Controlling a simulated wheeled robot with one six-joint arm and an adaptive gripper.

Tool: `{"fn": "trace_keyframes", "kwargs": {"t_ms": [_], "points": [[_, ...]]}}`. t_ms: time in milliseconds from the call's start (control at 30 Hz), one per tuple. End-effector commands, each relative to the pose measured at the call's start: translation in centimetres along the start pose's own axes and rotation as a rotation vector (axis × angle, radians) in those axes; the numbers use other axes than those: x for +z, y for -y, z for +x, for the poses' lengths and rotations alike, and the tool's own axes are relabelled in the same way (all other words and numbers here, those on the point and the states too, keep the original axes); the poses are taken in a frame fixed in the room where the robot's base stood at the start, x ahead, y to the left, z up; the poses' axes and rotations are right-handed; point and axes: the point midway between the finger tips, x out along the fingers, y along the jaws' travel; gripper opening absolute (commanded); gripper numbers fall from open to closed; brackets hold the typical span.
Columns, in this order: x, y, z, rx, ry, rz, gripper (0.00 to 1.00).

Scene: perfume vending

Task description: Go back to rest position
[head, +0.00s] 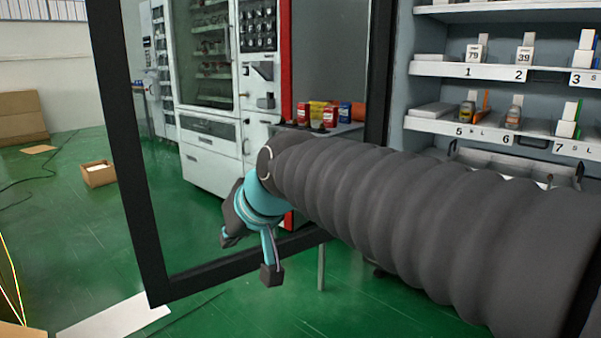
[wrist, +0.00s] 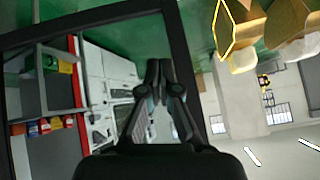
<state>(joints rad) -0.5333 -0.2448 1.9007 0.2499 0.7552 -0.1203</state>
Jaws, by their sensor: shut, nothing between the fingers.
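My arm, in a dark ribbed sleeve (head: 420,215), reaches from the lower right toward the middle of the head view. My gripper (wrist: 159,66) shows in the wrist view with its two dark fingers together at the tips and nothing held. In the head view my gripper (head: 231,238) hangs below the sleeve's end, over the green floor and in front of the black-framed door; its fingertips are small and hard to make out there.
An open black-framed door (head: 135,170) stands close beside my gripper. A shelf unit (head: 480,72) with numbered slots and small boxes is at right. A white vending machine (head: 212,155) stands behind the door. A cardboard box (head: 98,175) sits on the floor at left.

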Motion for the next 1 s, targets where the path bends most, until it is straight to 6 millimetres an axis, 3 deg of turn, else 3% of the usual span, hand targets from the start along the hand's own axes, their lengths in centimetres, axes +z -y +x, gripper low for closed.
{"fn": "trace_keyframes", "kwargs": {"t_ms": [33,200,400,500,600,700,1000], "points": [[2.9,-2.0,-0.6,0.041,0.042,0.030,0.00],[12.3,-7.6,-2.5,0.177,0.171,0.129,0.00],[23.5,-12.6,-6.0,0.336,0.275,0.247,0.00],[27.1,-14.0,-7.6,0.397,0.276,0.298,0.00],[28.3,-14.8,-9.1,0.439,0.242,0.348,0.00],[28.1,-15.4,-10.4,0.469,0.205,0.377,0.00],[28.2,-15.9,-10.8,0.484,0.196,0.397,0.00]]}}
